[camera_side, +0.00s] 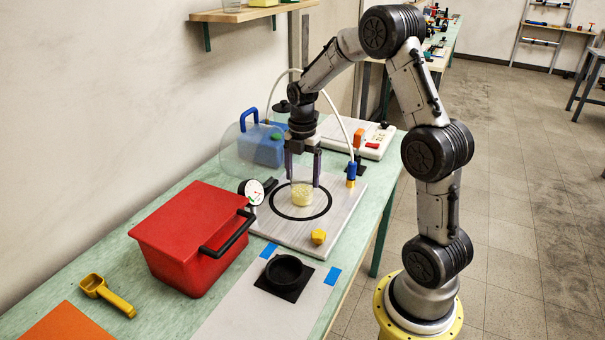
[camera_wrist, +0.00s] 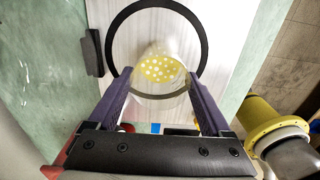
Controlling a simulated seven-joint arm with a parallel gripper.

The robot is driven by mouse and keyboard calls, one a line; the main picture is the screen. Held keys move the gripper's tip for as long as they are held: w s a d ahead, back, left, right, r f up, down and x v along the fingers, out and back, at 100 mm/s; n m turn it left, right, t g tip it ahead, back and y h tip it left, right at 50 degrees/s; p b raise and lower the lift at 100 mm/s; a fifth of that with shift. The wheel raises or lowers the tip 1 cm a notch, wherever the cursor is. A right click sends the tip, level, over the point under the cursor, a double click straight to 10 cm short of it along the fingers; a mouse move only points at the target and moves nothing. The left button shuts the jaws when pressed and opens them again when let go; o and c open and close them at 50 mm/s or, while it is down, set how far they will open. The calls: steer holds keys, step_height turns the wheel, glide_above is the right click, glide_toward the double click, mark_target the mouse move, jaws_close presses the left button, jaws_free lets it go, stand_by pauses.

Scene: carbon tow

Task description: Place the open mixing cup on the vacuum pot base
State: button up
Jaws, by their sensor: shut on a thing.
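The open mixing cup (camera_side: 302,195) is clear, with a pale yellow, bubbly content. It stands upright between the fingers of my gripper (camera_side: 302,183), which is shut on it. The vacuum pot base (camera_side: 341,201) is a pale square plate with a black ring (camera_side: 273,200) on it. The cup is inside the ring's outline in the side view; I cannot tell whether its bottom touches the plate. In the wrist view, the cup (camera_wrist: 162,66) shows its yellow, white-dotted content between the purple fingers of my gripper (camera_wrist: 160,78), and the near part of the ring is partly hidden.
A gauge (camera_side: 252,191) sits at the plate's left, a yellow knob (camera_side: 318,236) at its front and a blue hose fitting (camera_side: 351,171) at its right. A clear dome (camera_side: 233,152) and blue box (camera_side: 268,151) stand behind. A red bin (camera_side: 185,232) and black holder (camera_side: 285,270) are nearer.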

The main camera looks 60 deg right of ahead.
steer(key=o, duration=1.2)
steer(key=shift+o, duration=0.2)
step_height(320, 180, up, 12)
steer(key=s+a+r+m+t, duration=0.1)
steer(key=s+a+r+m, duration=0.25)
steer(key=a, duration=0.25)
steer(key=s+a+r+m+t, duration=0.2)
steer(key=s+a+m, duration=0.3)
steer(key=a, duration=0.2)
steer(key=s+a+f+m+t, duration=0.2)
steer(key=s+a+f+m, duration=0.1)
steer(key=s+a+m, duration=0.4)
steer(key=shift+s+f+m+t, duration=0.35)
steer(key=shift+s+m, duration=0.9)
steer(key=shift+s, duration=0.5)
